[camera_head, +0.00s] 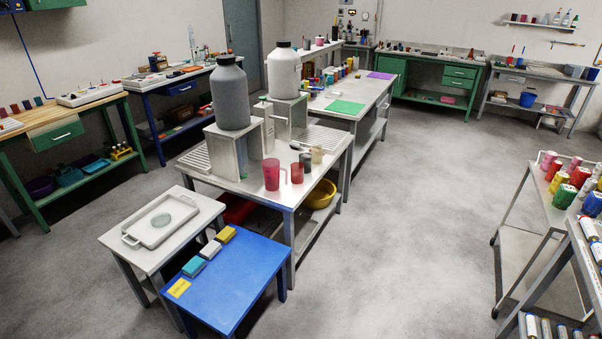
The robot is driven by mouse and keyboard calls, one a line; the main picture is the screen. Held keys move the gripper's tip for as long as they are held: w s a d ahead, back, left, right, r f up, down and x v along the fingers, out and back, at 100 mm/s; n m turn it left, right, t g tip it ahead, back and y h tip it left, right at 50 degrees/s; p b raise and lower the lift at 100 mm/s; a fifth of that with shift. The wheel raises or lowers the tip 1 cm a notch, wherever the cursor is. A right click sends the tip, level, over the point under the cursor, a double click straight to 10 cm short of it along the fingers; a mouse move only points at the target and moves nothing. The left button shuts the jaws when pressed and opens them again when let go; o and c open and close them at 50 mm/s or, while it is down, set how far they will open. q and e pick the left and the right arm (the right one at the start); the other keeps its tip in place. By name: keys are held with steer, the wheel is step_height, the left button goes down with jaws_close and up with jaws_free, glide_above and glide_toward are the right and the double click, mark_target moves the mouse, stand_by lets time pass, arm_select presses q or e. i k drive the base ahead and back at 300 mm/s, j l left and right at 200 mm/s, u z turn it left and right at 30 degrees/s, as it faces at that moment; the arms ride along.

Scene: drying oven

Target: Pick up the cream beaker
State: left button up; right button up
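A small cream beaker (317,154) stands upright near the right edge of the metal table (255,187). A grey beaker (305,160) stands just left of it, partly behind a small red cup (297,174). A larger red jug (271,174) stands further left, at the table's front edge. Neither of my grippers shows in the head view.
Two large bottles, one grey (231,95) and one white (284,72), stand on metal stands behind the beakers. A low blue table (225,279) and a small table with a grey tray (161,229) stand in front. Open floor (400,230) lies to the right, up to a metal cart (540,225).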

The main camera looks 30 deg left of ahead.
mark_target(317, 155)
steer(key=k+j+u, duration=0.1)
steer(key=u, duration=1.9)
steer(key=i+l+z, duration=0.15)
steer(key=i+l, duration=0.55)
steer(key=l, duration=0.4)
steer(key=i+l+z, duration=0.15)
steer(key=i+l, duration=0.65)
steer(key=l, duration=0.25)
steer(key=i+l+z, duration=0.1)
steer(key=i+l, duration=0.7)
steer(key=l, duration=0.15)
